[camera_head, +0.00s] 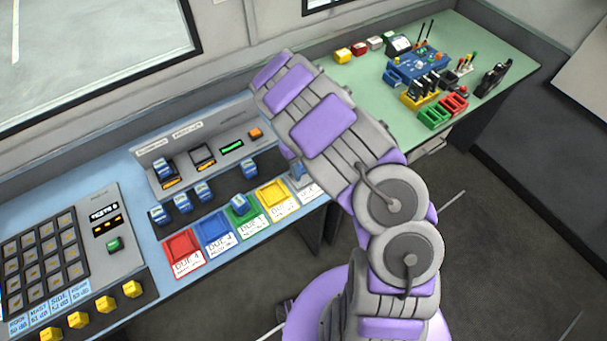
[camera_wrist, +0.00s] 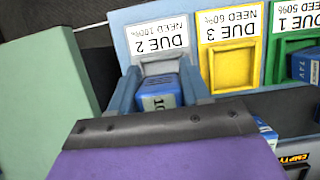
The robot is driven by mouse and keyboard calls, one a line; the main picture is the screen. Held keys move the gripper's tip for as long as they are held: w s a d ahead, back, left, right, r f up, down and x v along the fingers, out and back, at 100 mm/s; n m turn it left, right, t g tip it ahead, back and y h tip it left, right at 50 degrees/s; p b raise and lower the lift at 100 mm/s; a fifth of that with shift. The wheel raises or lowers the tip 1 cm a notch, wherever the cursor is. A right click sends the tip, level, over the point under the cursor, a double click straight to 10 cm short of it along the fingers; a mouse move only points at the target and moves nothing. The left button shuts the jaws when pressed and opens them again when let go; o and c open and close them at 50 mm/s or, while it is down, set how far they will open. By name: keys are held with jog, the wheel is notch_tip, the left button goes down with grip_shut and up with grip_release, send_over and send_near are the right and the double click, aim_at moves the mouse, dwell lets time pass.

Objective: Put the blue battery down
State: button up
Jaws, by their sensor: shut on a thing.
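My gripper (camera_wrist: 163,78) is shut on a blue battery (camera_wrist: 161,93) with a white label, seen between its two grey-blue fingers in the wrist view. The battery is at the near edge of the grey tray (camera_wrist: 160,67) marked DUE 2, NEED 100%. I cannot tell whether it touches the tray floor. In the head view my arm covers most of this area; the white DUE 2 card (camera_head: 311,193) shows beside it, and the held battery is hidden.
Yellow DUE 3 tray (camera_wrist: 228,74) looks empty. The green tray (camera_wrist: 276,66) holds another blue battery (camera_wrist: 305,66). Red (camera_head: 182,246) and blue (camera_head: 213,228) trays lie further left. Several batteries stand by the charger console (camera_head: 192,143). A green table (camera_head: 352,77) stands at right.

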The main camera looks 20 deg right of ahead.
aim_at(304, 174)
jog(key=shift+f+b, duration=0.55)
jog(key=shift+f, duration=1.2)
jog(key=shift+s+f, duration=0.1)
jog(key=shift+f, duration=0.15)
jog(key=shift+s+f, duration=0.3)
jog(key=shift+s, duration=0.05)
jog(key=o, duration=1.3)
jog(key=shift+s+f, duration=0.15)
jog(key=shift+c, duration=0.2)
jog(key=v, duration=0.4)
jog(key=p+v, duration=0.1)
jog(key=v, duration=0.3)
jog(key=p+v, duration=0.1)
jog(key=v, duration=0.3)
jog(key=shift+w, duration=0.4)
jog(key=shift+p+v, duration=0.3)
jog(key=shift+v, duration=0.55)
